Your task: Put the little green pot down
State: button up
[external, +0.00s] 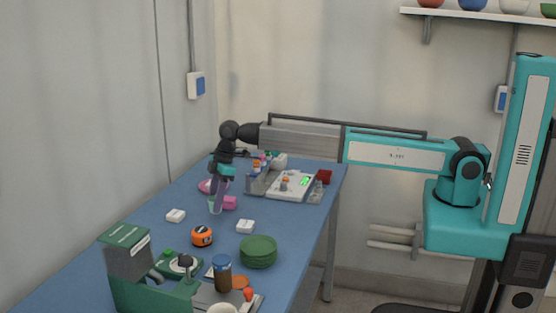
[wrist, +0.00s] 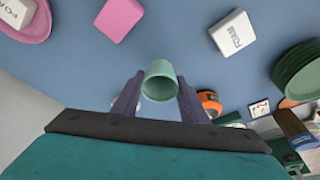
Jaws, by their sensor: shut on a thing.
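The little green pot (wrist: 159,84) is pale green and sits between the two purple fingers of my gripper (wrist: 157,98) in the wrist view. My gripper is shut on it. In the external view my gripper (external: 216,203) points down over the far left part of the blue table (external: 205,265). Only a sliver of pale green shows by the fingers there, as they mostly hide the pot. I cannot tell whether the pot touches the table.
A pink block (external: 230,202) and a pink saucer (external: 205,186) lie close to my gripper. White foam blocks (external: 245,226), an orange round thing (external: 202,237) and stacked green saucers (external: 258,252) are nearer the camera. Bare table lies between them.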

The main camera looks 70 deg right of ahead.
jog(key=shift+f+p, duration=0.55)
jog(key=shift+f, duration=1.05)
jog(key=shift+f, duration=0.15)
jog(key=o, duration=1.1)
jog(key=b+v, duration=0.2)
jog(key=v, duration=1)
